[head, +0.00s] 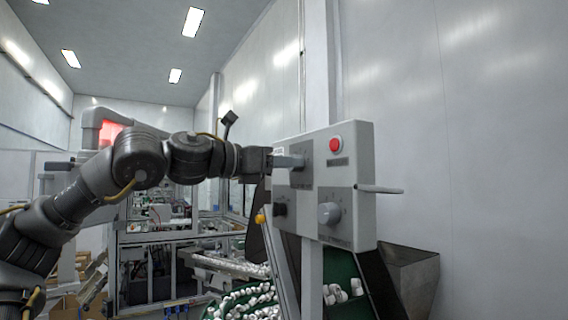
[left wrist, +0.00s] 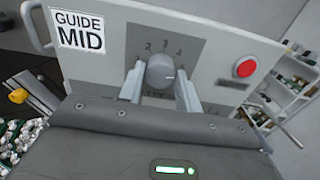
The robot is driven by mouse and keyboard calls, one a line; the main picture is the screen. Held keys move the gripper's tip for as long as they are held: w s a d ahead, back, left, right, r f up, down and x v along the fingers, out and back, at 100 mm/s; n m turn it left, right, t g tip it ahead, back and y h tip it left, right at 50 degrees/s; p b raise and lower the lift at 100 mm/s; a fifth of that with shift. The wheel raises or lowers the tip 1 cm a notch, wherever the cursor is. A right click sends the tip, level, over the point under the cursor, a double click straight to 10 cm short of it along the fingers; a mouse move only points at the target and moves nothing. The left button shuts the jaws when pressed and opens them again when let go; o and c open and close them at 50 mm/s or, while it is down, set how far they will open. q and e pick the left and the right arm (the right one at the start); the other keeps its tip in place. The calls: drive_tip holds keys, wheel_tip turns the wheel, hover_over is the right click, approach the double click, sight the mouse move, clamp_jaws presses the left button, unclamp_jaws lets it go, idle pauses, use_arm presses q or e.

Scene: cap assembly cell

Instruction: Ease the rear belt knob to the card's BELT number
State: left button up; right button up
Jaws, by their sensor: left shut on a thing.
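The grey control panel (head: 335,155) stands at the centre right in the head view. My left gripper (head: 297,161) reaches its upper left knob from the left. In the left wrist view, the gripper's two fingers (left wrist: 160,85) sit on either side of a round grey knob (left wrist: 160,71) and are shut on it. Numbers, including a 2 and a 3, are printed above the knob; its exact setting and the label below it are hard to read. A white card (left wrist: 80,30) reads "GUIDE MID"; no BELT number shows. My right gripper is not in view.
A red button (head: 336,144) is right of the held knob. A black knob (head: 280,209) and a grey knob (head: 329,213) sit lower on the panel. A rod (head: 380,189) sticks out to the right. Below are white caps (head: 335,293) and a metal hopper (head: 405,275).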

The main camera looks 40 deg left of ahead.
use_arm(q)
drive_tip(key=shift+n, duration=0.3)
drive_tip(key=shift+n+b, duration=0.5)
drive_tip(key=shift+n, duration=7)
drive_tip(key=o, duration=1)
